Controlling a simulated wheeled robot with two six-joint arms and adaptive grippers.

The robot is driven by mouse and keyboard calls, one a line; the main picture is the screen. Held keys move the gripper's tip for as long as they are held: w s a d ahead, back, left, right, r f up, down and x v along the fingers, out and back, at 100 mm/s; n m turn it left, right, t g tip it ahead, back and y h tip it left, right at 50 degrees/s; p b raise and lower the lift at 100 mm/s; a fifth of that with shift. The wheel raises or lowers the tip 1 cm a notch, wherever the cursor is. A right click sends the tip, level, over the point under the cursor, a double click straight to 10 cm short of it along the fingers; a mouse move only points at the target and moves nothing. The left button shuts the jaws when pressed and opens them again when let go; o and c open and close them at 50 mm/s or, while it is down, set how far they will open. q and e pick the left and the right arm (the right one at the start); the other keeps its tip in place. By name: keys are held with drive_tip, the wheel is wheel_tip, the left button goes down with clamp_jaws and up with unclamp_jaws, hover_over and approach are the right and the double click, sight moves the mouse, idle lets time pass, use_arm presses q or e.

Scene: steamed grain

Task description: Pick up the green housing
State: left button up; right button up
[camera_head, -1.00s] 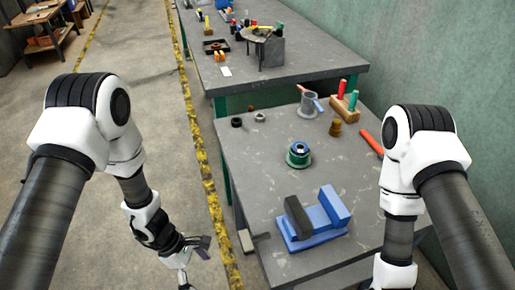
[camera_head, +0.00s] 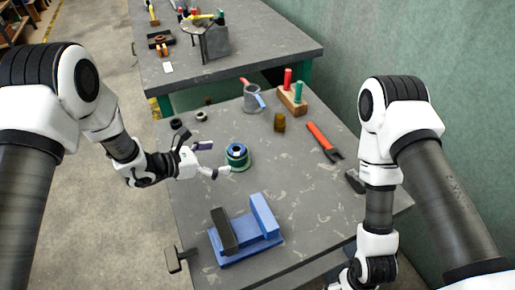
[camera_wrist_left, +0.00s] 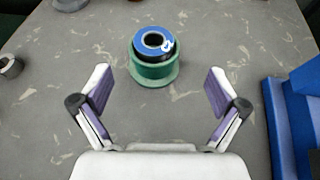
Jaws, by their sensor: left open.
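The green housing (camera_head: 238,163) is a short flanged cylinder with a blue ring and dark bore on top. It stands upright on the grey table. In the left wrist view the green housing (camera_wrist_left: 153,72) sits ahead of the fingers, a little left of the middle between them. My left gripper (camera_head: 213,159) is open and empty, just left of the housing, with its fingers pointing toward it; it also shows in the left wrist view (camera_wrist_left: 160,100). My right gripper (camera_head: 345,280) is at the bottom edge, mostly cut off and too unclear to read.
A blue vise (camera_head: 262,222) stands at the front of the table. Two small dark rings (camera_head: 177,123) lie behind the gripper. A grey mug (camera_head: 252,100), a brown cylinder (camera_head: 280,122), a block with handles (camera_head: 292,102) and a red-handled tool (camera_head: 322,138) stand or lie farther back and right.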

sight(229, 152)
use_arm(q)
drive_tip(key=shift+w+d, duration=0.15)
drive_tip(key=shift+d, duration=0.15)
drive_tip(key=shift+w+d+f, duration=0.15)
drive_tip(key=shift+d, duration=0.1)
drive_tip(key=p+x, duration=0.1)
drive_tip(key=x, duration=0.2)
drive_tip(key=p+x, duration=0.1)
drive_tip(key=x, duration=0.2)
drive_tip(key=shift+w+a, duration=0.1)
drive_tip(key=shift+w, duration=0.3)
drive_tip(key=shift+a, duration=0.1)
drive_tip(key=c, duration=1.6)
clamp_jaws()
